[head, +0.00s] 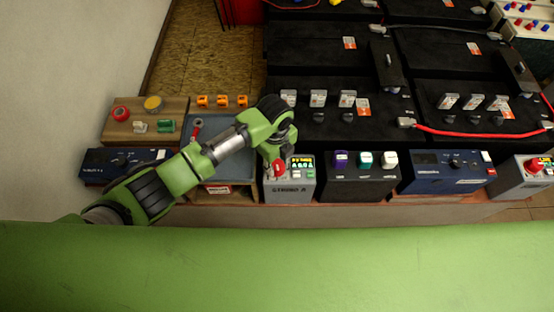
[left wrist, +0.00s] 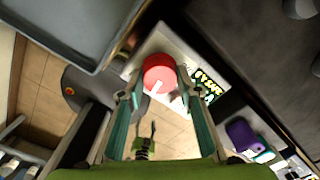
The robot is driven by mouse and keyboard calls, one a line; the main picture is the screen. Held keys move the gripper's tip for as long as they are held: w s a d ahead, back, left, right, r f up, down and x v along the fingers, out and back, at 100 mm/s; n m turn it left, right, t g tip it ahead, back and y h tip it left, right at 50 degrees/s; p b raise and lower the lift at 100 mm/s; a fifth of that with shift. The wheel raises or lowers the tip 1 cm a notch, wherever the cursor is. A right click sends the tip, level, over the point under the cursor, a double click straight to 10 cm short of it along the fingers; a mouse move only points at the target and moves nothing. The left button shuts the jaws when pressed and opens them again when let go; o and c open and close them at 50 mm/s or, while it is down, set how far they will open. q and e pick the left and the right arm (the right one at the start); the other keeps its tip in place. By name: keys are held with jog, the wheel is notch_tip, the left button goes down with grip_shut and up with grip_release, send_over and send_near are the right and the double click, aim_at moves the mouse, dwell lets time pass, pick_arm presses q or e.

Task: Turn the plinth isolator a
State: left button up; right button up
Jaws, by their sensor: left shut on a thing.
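The isolator is a red round knob (head: 278,168) on a small grey box (head: 291,188) with dark lettering on its front. My left gripper (head: 273,155) reaches down over the box's left side. In the left wrist view the red knob (left wrist: 159,73) sits between the tips of my left gripper (left wrist: 158,88), which is shut on it. A white mark shows on the knob's face. A small green and dark two-pronged part of mine shows far below in that view; I cannot tell if it is my right gripper. The head view does not show my right gripper.
A grey-blue tray (head: 241,170) is left of the box. A dark box (head: 362,187) with purple, green and white tops is close on its right. Another red knob (head: 534,166) is at far right. Black battery blocks (head: 330,75) stand behind.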

pick_arm(q)
jog(key=n+p, duration=0.3)
jog(key=shift+r+n, duration=0.2)
jog(key=shift+n, duration=0.1)
jog(key=n+p, duration=0.2)
jog(key=n, duration=0.2)
jog(key=shift+n+p, duration=0.3)
jog(key=shift+p, duration=0.1)
jog(key=n+p, duration=0.2)
jog(key=n, duration=0.2)
jog(key=shift+d+f, duration=0.1)
jog(key=shift+f+n+p, duration=0.1)
jog(key=shift+n+p, duration=0.45)
jog(key=shift+n, duration=1.45)
jog(key=o, duration=1.1)
jog(key=shift+o, duration=0.2)
jog(key=shift+w, duration=0.1)
